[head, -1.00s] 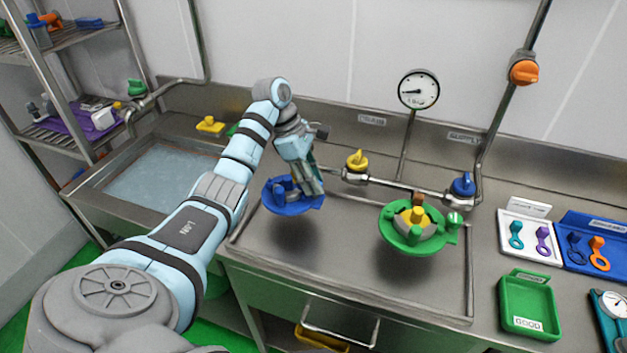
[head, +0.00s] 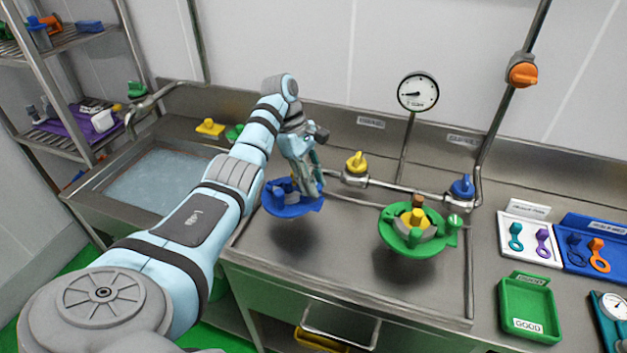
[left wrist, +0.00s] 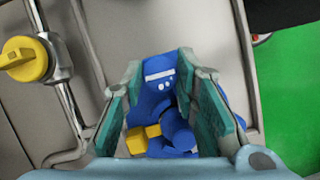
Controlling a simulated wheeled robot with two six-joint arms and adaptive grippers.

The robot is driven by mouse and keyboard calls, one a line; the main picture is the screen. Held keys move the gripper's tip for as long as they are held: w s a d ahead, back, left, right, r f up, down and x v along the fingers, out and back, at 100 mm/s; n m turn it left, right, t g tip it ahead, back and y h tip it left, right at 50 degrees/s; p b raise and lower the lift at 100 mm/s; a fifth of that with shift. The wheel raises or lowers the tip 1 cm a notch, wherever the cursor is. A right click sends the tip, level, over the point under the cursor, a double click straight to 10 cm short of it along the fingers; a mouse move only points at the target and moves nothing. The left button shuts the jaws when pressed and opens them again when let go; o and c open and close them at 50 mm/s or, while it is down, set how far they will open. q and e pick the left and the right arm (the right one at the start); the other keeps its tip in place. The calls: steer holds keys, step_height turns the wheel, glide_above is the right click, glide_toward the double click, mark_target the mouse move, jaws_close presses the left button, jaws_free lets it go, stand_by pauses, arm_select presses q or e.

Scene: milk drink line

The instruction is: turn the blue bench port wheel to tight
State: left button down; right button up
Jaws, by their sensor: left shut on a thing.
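The blue bench port (head: 290,209) is a blue dish-shaped fitting at the left of the steel bench top, with blue parts standing on it. My left gripper (head: 310,187) reaches down onto it from above. In the left wrist view, the teal finger pads of my left gripper (left wrist: 160,82) stand on either side of a blue wheel (left wrist: 158,70) with a white bar and dots on its top. A small yellow part (left wrist: 143,138) shows beside it. The gripper is shut on the wheel; the contact itself is partly hidden. My right gripper is in neither view.
A green bench port (head: 412,240) with yellow and green parts stands to the right. Behind run a pipe with a yellow valve (head: 357,162) and a blue valve (head: 463,186), and a gauge (head: 418,91). A green tray (head: 530,300) lies at right.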

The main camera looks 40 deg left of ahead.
arm_select(q)
steer(key=c, duration=1.3)
jaws_free()
